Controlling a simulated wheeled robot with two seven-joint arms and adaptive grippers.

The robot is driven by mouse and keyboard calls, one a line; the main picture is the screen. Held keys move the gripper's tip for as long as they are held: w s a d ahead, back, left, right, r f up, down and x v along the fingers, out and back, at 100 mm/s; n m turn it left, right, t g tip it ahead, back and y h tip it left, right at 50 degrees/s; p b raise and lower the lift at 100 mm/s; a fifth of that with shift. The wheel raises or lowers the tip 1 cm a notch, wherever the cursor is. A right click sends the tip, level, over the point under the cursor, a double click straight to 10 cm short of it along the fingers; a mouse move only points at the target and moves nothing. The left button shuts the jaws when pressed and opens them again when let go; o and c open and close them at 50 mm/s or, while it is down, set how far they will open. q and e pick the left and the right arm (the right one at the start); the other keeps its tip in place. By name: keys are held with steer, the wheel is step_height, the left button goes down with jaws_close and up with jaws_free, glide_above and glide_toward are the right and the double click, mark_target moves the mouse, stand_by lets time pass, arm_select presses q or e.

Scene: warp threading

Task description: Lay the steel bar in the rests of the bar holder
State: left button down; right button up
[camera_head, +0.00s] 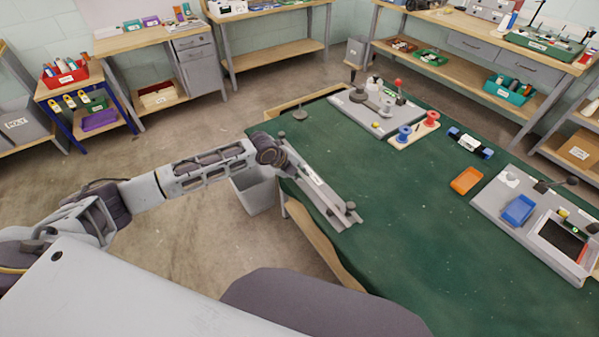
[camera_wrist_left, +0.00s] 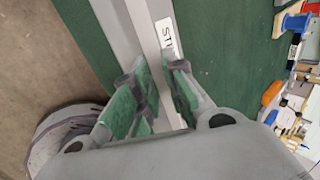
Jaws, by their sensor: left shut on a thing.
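The steel bar (camera_wrist_left: 146,28) is a long, pale grey strip that runs between the fingers of my left gripper (camera_wrist_left: 154,78) in the left wrist view. These fingers have green pads and are shut on the bar. In the head view my left gripper (camera_head: 284,166) is at the far end of the grey bar holder (camera_head: 340,212), which lies along the table's left edge. In the head view I cannot clearly tell the bar from the holder, nor whether the bar touches the rests. My right gripper is out of view.
The green tabletop (camera_head: 410,230) is clear right of the holder. A grey board (camera_head: 350,108) with tools and a stand with blue and red spools (camera_head: 418,130) are at the back. An orange tray (camera_head: 466,181) lies further right. A grey bin (camera_head: 256,192) stands below the left edge.

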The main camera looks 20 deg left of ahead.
arm_select(q)
steer(key=shift+w+f, duration=0.1)
steer(key=shift+f, duration=0.05)
stand_by(0.7)
steer(key=c, duration=1.4)
jaws_free()
steer(key=shift+f, duration=0.2)
steer(key=shift+v, duration=6.15)
